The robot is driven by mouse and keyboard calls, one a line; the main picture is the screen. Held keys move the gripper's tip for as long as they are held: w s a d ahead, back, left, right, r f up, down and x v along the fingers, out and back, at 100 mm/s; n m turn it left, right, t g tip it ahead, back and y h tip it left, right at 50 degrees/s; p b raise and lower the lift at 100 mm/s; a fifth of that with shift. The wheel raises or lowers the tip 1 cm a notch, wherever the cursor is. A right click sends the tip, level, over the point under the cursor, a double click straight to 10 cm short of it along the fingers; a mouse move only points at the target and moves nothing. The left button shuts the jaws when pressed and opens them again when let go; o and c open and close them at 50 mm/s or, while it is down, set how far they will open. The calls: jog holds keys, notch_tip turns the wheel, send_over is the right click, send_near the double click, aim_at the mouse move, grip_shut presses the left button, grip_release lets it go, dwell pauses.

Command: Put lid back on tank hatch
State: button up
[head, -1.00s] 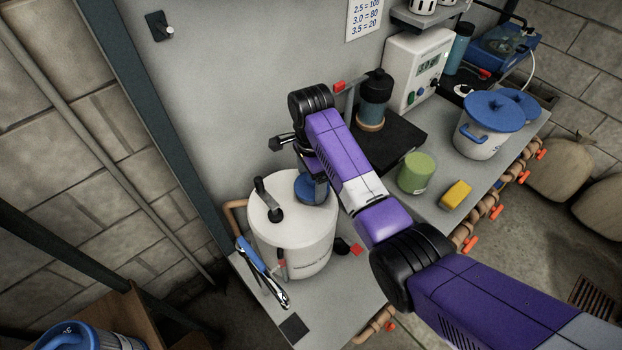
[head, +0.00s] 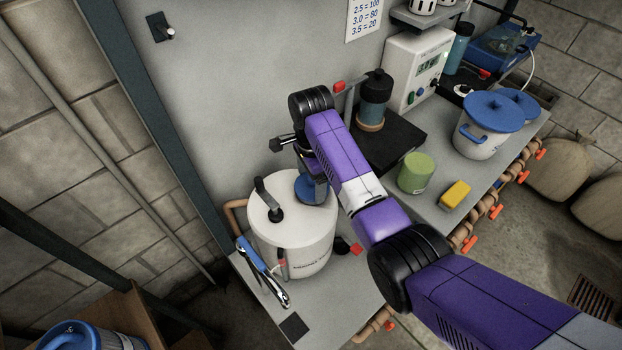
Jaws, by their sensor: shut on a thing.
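The white tank (head: 290,240) stands on the near left end of the grey bench, with a black handle (head: 267,200) on its top. A blue lid (head: 306,188) is at the right side of the tank's top, partly hidden behind my arm. My gripper (head: 314,182) points down at the blue lid and is shut on it. The fingers are mostly hidden by my wrist. The hatch opening cannot be seen, and I cannot tell whether the lid is seated or just above the top.
A green cylinder (head: 416,173) and yellow block (head: 455,194) stand to the right. A dark bottle (head: 375,95) stands behind my arm. A white bucket with blue lid (head: 485,130) is farther right.

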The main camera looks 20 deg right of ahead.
jog(key=shift+f, duration=0.1)
dwell(0.7)
jog(key=o, duration=1.2)
jog(key=shift+c, duration=0.2)
jog(key=shift+r, duration=3.5)
grip_shut()
